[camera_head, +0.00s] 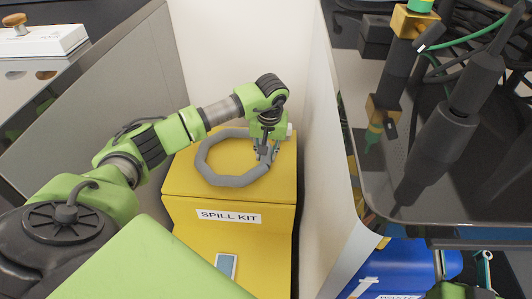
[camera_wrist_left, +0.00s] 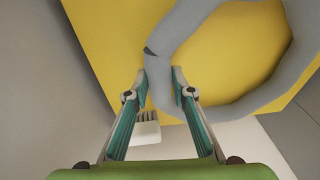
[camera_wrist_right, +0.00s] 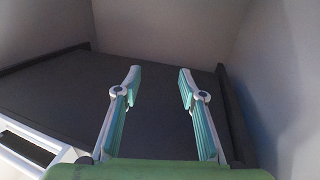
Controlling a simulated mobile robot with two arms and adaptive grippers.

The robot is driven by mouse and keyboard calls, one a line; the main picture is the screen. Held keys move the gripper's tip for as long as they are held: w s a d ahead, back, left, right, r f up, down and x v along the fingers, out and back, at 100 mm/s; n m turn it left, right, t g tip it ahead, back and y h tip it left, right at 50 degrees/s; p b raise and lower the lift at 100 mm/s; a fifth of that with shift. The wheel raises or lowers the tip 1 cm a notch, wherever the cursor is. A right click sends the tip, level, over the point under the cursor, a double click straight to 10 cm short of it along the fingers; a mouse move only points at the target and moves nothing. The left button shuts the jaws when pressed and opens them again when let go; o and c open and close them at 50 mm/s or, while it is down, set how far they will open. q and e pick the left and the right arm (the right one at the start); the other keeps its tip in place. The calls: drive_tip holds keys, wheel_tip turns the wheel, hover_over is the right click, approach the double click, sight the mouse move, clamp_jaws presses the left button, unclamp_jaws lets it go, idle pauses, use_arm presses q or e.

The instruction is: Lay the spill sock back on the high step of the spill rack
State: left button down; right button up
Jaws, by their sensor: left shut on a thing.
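The spill sock (camera_head: 203,158) is a grey closed ring over the yellow top of the high step (camera_head: 180,187) of the spill rack, which has a "SPILL KIT" label. Its outline lies within the step top, apart from the gripped side near the right. Whether it rests fully on the surface I cannot tell. My left gripper (camera_head: 265,153) is shut on the sock's right side from above. In the left wrist view, the sock (camera_wrist_left: 170,35) passes between the fingers over the yellow surface. My right gripper (camera_wrist_right: 160,72) is open and empty, above a dark surface.
A pale wall stands behind the rack, with a grey panel (camera_head: 110,105) on its left. A dark bench (camera_head: 375,190) with black fittings is on the right, above a blue bin (camera_head: 405,265). A small white slotted piece (camera_wrist_left: 146,127) is near the left fingers. A lower yellow step lies in front.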

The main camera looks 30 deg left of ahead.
use_arm(q)
drive_tip(key=shift+f, duration=0.1)
idle(0.3)
drive_tip(key=c, duration=1.7)
unclamp_jaws()
drive_tip(key=o, duration=0.3)
drive_tip(key=shift+o, duration=0.2)
wheel_tip(320, 180, up, 12)
drive_tip(key=s+d, duration=0.1)
drive_tip(key=shift+d, duration=0.25)
drive_tip(key=shift+s, duration=0.1)
